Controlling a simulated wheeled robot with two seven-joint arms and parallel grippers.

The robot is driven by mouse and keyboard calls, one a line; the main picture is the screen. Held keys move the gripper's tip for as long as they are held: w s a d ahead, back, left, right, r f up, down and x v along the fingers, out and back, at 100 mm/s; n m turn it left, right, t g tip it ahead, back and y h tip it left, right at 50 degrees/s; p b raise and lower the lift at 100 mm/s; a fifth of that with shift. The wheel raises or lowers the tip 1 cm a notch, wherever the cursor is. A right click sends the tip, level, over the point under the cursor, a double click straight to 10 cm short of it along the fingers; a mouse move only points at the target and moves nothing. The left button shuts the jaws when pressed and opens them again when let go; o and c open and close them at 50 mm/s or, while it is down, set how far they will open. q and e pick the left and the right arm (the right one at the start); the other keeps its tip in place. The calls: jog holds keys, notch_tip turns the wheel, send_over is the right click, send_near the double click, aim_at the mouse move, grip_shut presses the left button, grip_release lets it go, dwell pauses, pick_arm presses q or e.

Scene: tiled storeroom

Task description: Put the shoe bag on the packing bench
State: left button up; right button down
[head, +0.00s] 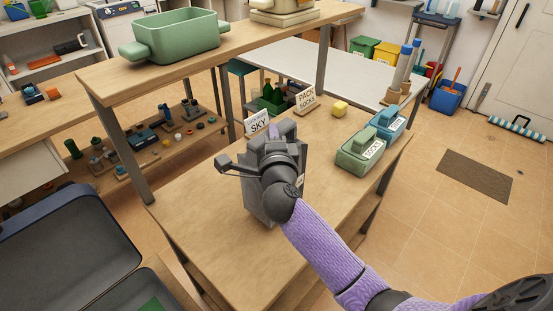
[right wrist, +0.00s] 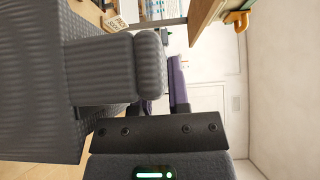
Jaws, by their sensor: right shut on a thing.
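The grey shoe bag (head: 258,206) is at the middle of the wooden bench (head: 205,215) in the head view, upright and partly hidden by my right gripper (head: 272,143) and wrist. My right gripper is shut on its upper part. In the right wrist view the bag's ribbed grey side (right wrist: 88,130) fills the left, close to the gripper. I cannot tell whether its base touches the bench top. My left gripper is not in view.
On the bench stand a sky sign (head: 257,124), a pack socks sign (head: 307,101), a yellow block (head: 340,108), a green labelled container (head: 360,152) and a blue one (head: 386,124). The bench's front left is clear. An open dark case (head: 75,225) lies at left.

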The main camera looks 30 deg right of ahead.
notch_tip(320, 180, down, 3)
jog(key=shift+f+b, duration=0.2)
jog(key=shift+b, duration=0.75)
jog(key=shift+f, duration=0.3)
jog(key=shift+r, duration=0.15)
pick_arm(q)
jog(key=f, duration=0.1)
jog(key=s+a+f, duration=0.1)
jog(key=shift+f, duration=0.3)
pick_arm(e)
jog(key=c, duration=1)
grip_release()
jog(key=shift+c, duration=0.2)
jog(key=o, duration=0.4)
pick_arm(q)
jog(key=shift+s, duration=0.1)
pick_arm(e)
jog(key=shift+o, duration=0.2)
